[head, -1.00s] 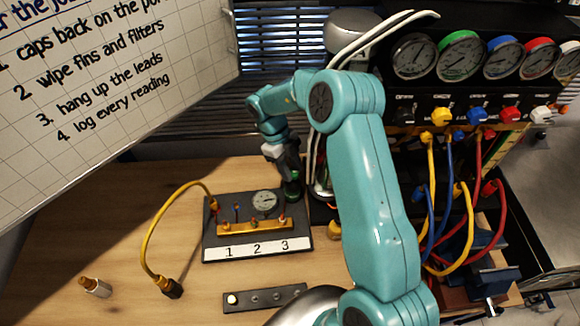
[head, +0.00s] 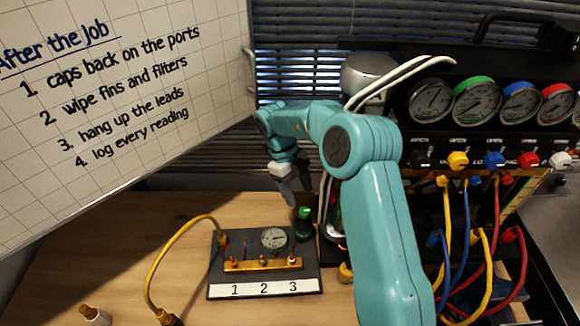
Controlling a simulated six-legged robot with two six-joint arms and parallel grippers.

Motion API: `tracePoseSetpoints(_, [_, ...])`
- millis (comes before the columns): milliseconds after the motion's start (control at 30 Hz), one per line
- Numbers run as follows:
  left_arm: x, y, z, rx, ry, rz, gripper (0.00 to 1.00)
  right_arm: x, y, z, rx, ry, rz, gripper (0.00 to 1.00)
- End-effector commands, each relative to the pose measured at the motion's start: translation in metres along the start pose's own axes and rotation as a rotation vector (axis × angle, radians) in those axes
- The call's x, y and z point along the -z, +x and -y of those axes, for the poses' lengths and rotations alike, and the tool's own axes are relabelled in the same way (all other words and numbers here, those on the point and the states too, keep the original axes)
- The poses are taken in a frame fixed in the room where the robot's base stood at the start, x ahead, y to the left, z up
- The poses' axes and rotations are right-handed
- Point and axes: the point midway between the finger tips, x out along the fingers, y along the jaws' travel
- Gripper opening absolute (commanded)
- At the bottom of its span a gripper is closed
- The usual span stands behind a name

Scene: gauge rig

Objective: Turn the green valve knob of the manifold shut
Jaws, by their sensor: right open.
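The manifold is a dark block (head: 222,278) on the wooden bench, with a white strip marked 1 2 3, a brass bar and a small round dial. The green valve knob (head: 304,218) stands upright at its back right corner, and its top shows clear. My right gripper (head: 291,196) points down just above and to the left of the knob. It is open and empty, and appears apart from the knob. The gap between its fingers is hard to see from here. How far the knob is turned cannot be told. My left gripper is not in view.
A yellow hose (head: 158,243) loops from the manifold to the left. A brass fitting (head: 95,314) lies at the front left. At the right is a black panel with several gauges (head: 433,101), coloured knobs and hanging hoses. A whiteboard (head: 120,100) hangs at the upper left.

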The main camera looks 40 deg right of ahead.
Motion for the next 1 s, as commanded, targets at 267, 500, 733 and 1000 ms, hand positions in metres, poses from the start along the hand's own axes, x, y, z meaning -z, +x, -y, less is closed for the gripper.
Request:
tracePoseSetpoints(267, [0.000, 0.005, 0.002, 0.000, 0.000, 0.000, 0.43, -0.001, -0.071, 0.000, 0.001, 0.000, 0.003, 0.61])
tracePoseSetpoints(500, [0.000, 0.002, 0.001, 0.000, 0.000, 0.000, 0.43, 0.000, -0.100, 0.000, 0.000, -0.001, -0.001, 0.61])
tracePoseSetpoints(733, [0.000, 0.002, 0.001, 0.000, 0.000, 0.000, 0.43, 0.001, -0.104, 0.000, -0.001, -0.001, -0.002, 0.61])
tracePoseSetpoints(1000, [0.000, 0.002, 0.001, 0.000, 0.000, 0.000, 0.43, 0.001, -0.104, 0.000, -0.001, -0.001, -0.002, 0.61])
